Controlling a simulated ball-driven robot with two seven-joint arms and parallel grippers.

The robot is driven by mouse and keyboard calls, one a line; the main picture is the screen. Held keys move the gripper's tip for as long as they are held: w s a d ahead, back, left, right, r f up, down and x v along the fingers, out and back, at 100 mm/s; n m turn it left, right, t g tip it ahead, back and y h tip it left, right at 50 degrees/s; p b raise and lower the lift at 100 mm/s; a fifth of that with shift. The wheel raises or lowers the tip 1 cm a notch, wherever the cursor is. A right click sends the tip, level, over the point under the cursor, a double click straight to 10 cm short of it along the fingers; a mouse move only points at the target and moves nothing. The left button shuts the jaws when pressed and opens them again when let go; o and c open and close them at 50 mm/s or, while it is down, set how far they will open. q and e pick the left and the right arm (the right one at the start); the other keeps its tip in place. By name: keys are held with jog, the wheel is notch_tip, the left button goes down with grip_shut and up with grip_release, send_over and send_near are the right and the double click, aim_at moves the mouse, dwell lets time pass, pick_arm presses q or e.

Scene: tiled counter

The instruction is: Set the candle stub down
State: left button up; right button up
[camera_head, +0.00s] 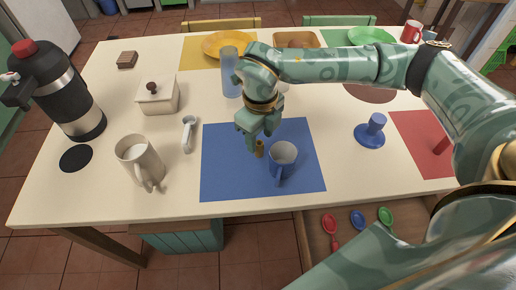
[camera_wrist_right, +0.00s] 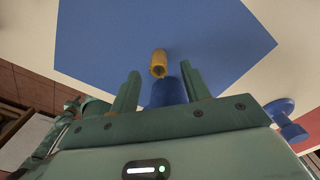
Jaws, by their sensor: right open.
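The candle stub (camera_head: 260,149) is a small yellow-orange cylinder over the blue mat (camera_head: 222,180), just left of the blue mug (camera_head: 284,156). It looks upright in the head view; whether its base touches the mat is hard to tell. My right gripper (camera_head: 252,138) is open, with its fingertips just above and beside the stub. In the right wrist view the stub (camera_wrist_right: 158,63) shows beyond and between the two spread fingers, apart from both. The blue mug (camera_wrist_right: 167,95) is partly hidden there by the gripper body. My left gripper is not in view.
A blue candle holder (camera_head: 370,138) stands right of the mat. A white mug (camera_head: 138,160), a lidded box (camera_head: 158,97) and a dark flask (camera_head: 62,90) stand at the left. A blue glass (camera_head: 230,72) stands behind my gripper. An open drawer (camera_head: 315,225) is below the front edge.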

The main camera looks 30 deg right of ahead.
aim_at(259, 143)
notch_tip(259, 143, down, 4)
jog(key=shift+a+r+b, duration=0.1)
jog(key=shift+r+b, duration=0.1)
jog(key=shift+b, duration=0.35)
jog(key=shift+r, duration=0.15)
jog(key=shift+c, duration=0.7)
grip_shut()
jog(key=shift+r, duration=0.15)
